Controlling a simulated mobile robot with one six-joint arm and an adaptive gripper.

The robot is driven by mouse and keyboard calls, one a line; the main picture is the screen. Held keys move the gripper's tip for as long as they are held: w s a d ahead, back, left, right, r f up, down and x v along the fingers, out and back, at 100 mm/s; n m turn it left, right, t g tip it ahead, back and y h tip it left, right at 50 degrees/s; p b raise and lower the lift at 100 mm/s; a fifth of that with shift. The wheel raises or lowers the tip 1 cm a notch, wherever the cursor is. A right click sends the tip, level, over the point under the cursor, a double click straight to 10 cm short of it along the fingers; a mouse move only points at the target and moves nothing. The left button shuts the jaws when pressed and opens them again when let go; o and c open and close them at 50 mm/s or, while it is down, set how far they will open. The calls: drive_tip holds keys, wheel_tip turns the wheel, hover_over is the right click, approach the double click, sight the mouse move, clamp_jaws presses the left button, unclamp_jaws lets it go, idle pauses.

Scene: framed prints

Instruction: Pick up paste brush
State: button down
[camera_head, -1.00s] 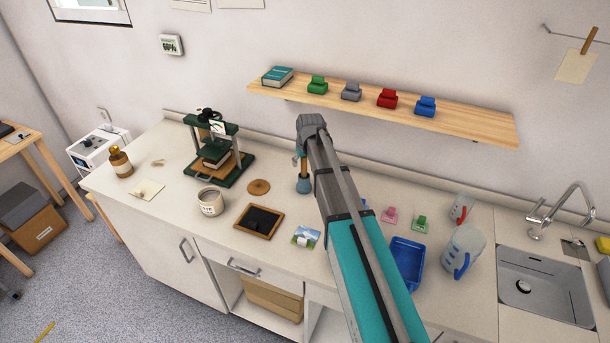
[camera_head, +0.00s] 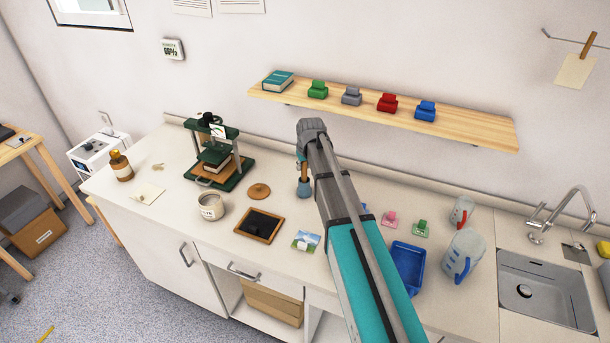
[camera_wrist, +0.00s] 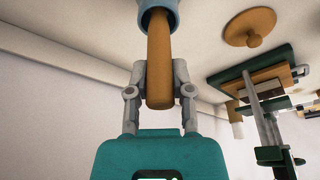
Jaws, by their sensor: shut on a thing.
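My arm hides most of my gripper in the head view. I cannot tell whether the brush touches the counter.
A green press (camera_head: 219,158) and a jar (camera_head: 211,206) stand to the left. A round wooden lid (camera_head: 259,191) and a framed dark panel (camera_head: 258,226) lie nearer. A wooden shelf (camera_head: 460,117) is above. A blue tray (camera_head: 408,265), jugs and sink are right.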

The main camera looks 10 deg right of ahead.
drive_tip(key=shift+r, duration=0.1)
wheel_tip(320, 180, up, 28)
drive_tip(key=p, duration=2.8)
drive_tip(key=shift+f, duration=0.25)
